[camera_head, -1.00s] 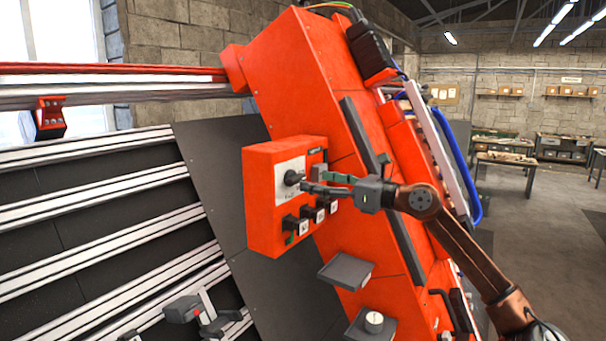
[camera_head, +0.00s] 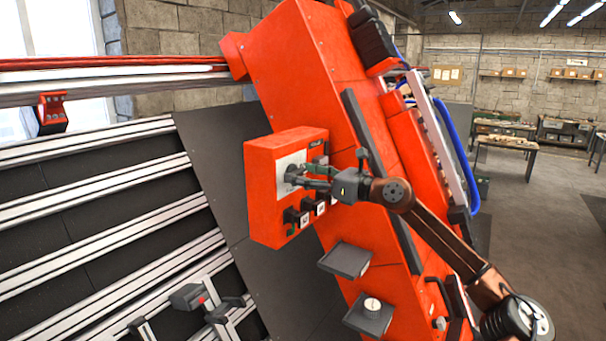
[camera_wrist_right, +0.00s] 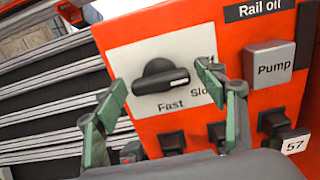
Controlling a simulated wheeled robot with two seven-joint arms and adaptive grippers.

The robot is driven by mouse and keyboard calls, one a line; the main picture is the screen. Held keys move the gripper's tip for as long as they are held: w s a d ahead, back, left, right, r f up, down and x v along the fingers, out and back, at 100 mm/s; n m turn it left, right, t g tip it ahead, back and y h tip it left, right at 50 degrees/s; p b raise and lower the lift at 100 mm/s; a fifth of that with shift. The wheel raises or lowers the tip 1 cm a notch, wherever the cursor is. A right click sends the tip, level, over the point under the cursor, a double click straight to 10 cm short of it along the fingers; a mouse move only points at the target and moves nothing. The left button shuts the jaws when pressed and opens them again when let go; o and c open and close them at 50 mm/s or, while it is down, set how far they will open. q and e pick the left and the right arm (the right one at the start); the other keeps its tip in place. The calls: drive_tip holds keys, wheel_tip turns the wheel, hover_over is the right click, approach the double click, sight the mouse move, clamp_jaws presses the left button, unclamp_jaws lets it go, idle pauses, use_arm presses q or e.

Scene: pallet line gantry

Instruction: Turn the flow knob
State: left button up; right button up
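The flow knob (camera_wrist_right: 160,77) is a black bar-shaped knob on a white plate (camera_wrist_right: 130,52) marked Fast and Slow. Its bar lies nearly level in the right wrist view. The plate is on the front of an orange control box (camera_head: 263,205). My right gripper (camera_wrist_right: 161,80) is open, with one green-grey finger on each side of the knob. In the wrist view gaps show between both fingertips and the knob. In the head view my right gripper (camera_head: 298,175) reaches the plate from the right and partly covers the knob. My left gripper is not in view.
A grey Pump button (camera_wrist_right: 270,66) sits right of the knob under a Rail oil label (camera_wrist_right: 262,9). Black switches (camera_wrist_right: 172,143) line the box below the knob. Two grey trays (camera_head: 345,260) (camera_head: 368,318) stick out lower down. Silver rails (camera_head: 90,196) lie to the left.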

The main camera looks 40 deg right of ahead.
drive_tip(key=shift+w, duration=0.1)
drive_tip(key=c, duration=0.9)
drive_tip(key=shift+m, duration=0.3)
drive_tip(key=shift+c, duration=0.2)
drive_tip(key=m+b, duration=0.1)
drive_tip(key=m, duration=0.2)
drive_tip(key=shift+f+m, duration=0.1)
drive_tip(key=shift+m, duration=0.2)
drive_tip(key=shift+d+m+b, duration=0.1)
drive_tip(key=shift+m+b, duration=0.55)
drive_tip(key=shift+m, duration=1.55)
drive_tip(key=o, duration=1.2)
drive_tip(key=shift+d, duration=0.1)
drive_tip(key=shift+c, duration=0.2)
